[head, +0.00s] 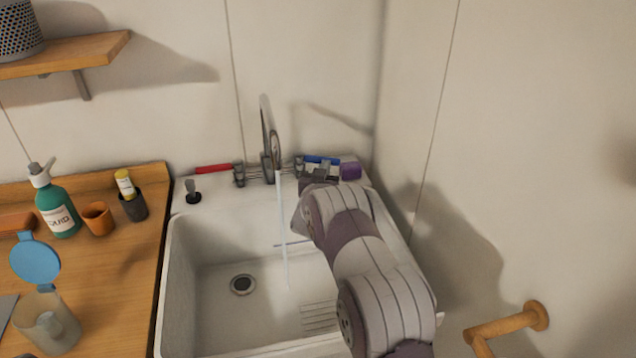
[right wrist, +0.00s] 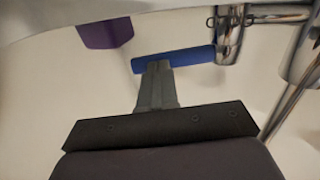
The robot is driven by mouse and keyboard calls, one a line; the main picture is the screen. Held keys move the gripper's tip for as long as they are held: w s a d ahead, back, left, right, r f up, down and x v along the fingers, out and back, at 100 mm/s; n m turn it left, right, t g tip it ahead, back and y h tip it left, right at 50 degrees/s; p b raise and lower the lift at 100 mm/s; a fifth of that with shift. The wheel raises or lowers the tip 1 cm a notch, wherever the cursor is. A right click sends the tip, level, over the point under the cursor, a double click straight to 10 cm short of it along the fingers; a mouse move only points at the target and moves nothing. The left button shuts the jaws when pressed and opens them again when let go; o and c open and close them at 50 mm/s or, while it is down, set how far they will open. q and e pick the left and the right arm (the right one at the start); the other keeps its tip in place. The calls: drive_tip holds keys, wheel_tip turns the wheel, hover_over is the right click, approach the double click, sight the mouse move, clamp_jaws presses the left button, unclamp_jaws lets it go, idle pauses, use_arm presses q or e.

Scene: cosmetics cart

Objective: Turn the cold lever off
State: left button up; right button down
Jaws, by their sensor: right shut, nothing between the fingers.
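The blue cold lever (head: 321,159) sticks out to the right of its metal valve at the back of the sink; it also shows in the right wrist view (right wrist: 190,58). A thin stream of water (head: 283,230) falls from the metal faucet (head: 267,160) into the sink. My right gripper (head: 326,166) is at the lever, on its near side. In the right wrist view its fingers (right wrist: 157,68) are closed together, with their tips overlapping the lever's middle. I cannot tell whether they touch it. My left gripper is not in view.
A red lever (head: 213,168) lies left of the faucet. A purple block (head: 350,171) sits just right of the blue lever. The white sink (head: 190,270) stands beside a wooden counter (head: 125,245) with a green bottle (head: 58,212) and cups. A wall closes the right side.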

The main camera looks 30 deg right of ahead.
sight(332, 163)
drive_tip(key=shift+s+d+f+n+t+y+b, duration=0.1)
drive_tip(key=shift+d+n+t+y+b, duration=0.6)
drive_tip(key=shift+y+b, duration=0.35)
drive_tip(key=shift+w+d+f+n+t+y+b, duration=0.15)
drive_tip(key=shift+w+d+n+t+y+b, duration=0.05)
drive_tip(key=shift+w+n+y+b, duration=0.2)
drive_tip(key=shift+w+d+f+n+t+y+b, duration=0.15)
drive_tip(key=shift+w+n+t+y+b, duration=0.15)
drive_tip(key=shift+b, duration=0.2)
drive_tip(key=shift+w+d+b, duration=0.15)
drive_tip(key=shift+w+b, duration=0.15)
drive_tip(key=shift+d+r+b, duration=0.3)
drive_tip(key=shift+b, duration=0.15)
drive_tip(key=shift+w+d, duration=0.2)
use_arm(q)
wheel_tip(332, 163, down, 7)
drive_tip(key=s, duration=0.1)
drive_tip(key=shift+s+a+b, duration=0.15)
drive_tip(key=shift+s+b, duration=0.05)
drive_tip(key=shift+b, duration=0.1)
use_arm(e)
drive_tip(key=shift+r, duration=0.25)
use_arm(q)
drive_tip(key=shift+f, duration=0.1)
